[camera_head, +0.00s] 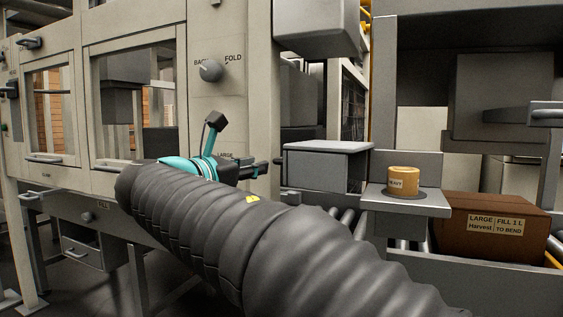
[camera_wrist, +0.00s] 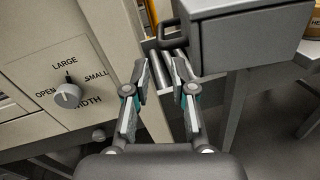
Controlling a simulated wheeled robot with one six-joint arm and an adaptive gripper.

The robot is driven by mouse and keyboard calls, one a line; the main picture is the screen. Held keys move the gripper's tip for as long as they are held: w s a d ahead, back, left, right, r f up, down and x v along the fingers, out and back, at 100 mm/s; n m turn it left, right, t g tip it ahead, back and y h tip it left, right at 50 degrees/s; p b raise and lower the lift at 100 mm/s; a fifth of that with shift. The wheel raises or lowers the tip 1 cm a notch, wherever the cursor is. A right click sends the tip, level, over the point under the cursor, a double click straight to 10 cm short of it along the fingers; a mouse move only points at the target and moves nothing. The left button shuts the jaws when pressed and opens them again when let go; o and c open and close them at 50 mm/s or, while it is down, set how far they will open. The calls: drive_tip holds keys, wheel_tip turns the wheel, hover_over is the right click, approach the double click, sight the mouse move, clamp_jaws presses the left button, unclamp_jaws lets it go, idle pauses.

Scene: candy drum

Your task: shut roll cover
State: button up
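The grey box-shaped cover (camera_head: 328,165) stands in the middle of the head view, left of the tan tape roll (camera_head: 403,181), which sits uncovered on a grey shelf. In the wrist view the cover (camera_wrist: 245,38) fills the upper right, with a dark handle (camera_wrist: 172,35) on its left side. My gripper (camera_wrist: 164,75) is open and empty, its fingertips apart just below the handle in that picture. In the head view my gripper (camera_head: 262,168) points at the cover's left end; its fingers are small and partly hidden by my dark arm sleeve.
A panel with a width knob (camera_wrist: 67,95) is left of my gripper. A fold knob (camera_head: 210,70) is on the machine front. Metal rollers (camera_head: 347,217) run below the cover. A brown carton (camera_head: 490,228) lies at the right.

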drive_tip(key=x, duration=1)
drive_tip(key=shift+w+d, duration=0.15)
drive_tip(key=shift+w, duration=0.1)
clamp_jaws()
